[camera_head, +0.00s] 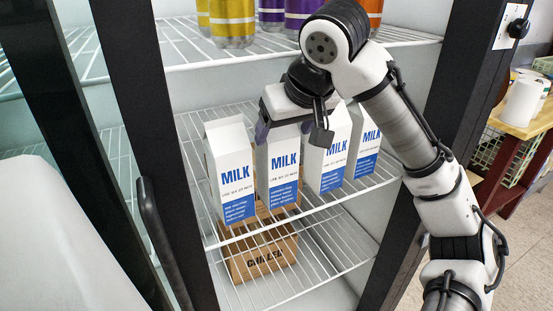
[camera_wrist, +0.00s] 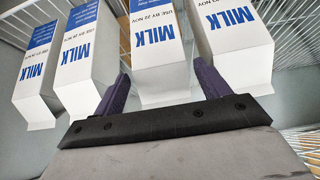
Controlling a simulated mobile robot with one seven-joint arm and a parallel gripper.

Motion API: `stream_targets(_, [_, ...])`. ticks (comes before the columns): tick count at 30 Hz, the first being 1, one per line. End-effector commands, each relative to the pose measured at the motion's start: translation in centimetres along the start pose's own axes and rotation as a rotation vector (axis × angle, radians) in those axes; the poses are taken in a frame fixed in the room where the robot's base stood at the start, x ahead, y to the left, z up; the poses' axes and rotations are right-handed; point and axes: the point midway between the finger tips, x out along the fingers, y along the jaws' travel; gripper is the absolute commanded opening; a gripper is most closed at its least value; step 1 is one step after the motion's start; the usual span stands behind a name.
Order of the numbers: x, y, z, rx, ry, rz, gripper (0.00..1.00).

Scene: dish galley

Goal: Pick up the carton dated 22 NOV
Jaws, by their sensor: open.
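Several white and blue milk cartons stand upright in a row on a wire shelf (camera_head: 307,230). The second carton from the left (camera_head: 277,165) is below my gripper (camera_head: 284,129). In the wrist view, upside down, this carton (camera_wrist: 157,55) appears between the two purple fingers of my gripper (camera_wrist: 162,74), and its small print seems to read 22 NOV. The fingers are open, one toward each side of its top; I cannot tell whether they touch it. The dates on the other cartons are too small to read surely in the head view.
The leftmost carton (camera_head: 231,170) stands close beside it, with the third (camera_head: 328,150) and fourth (camera_head: 364,142) to the right. A chilled-goods box (camera_head: 262,257) sits on the shelf below. Bottles (camera_head: 232,20) stand on the shelf above. The door frame (camera_head: 165,140) is at the left.

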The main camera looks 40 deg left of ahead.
Motion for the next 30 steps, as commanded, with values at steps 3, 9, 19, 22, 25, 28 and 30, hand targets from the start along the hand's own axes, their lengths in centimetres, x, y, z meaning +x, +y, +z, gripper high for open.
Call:
stream_targets(3, [1.2,0.0,0.0,0.001,-0.003,-0.002,0.75])
stream_targets(9, [4.1,0.0,0.0,0.003,-0.002,-0.001,0.75])
stream_targets(19, [5.0,0.0,0.1,0.001,0.000,0.000,0.75])
stream_targets(22, [4.9,0.0,0.1,0.001,0.000,0.000,0.62])
stream_targets(25, [4.9,0.0,0.1,0.001,0.000,0.000,0.49])
stream_targets(28, [4.9,0.0,0.1,0.001,0.000,-0.001,0.36])
stream_targets(30, [4.9,0.0,0.1,0.001,0.000,-0.001,0.27])
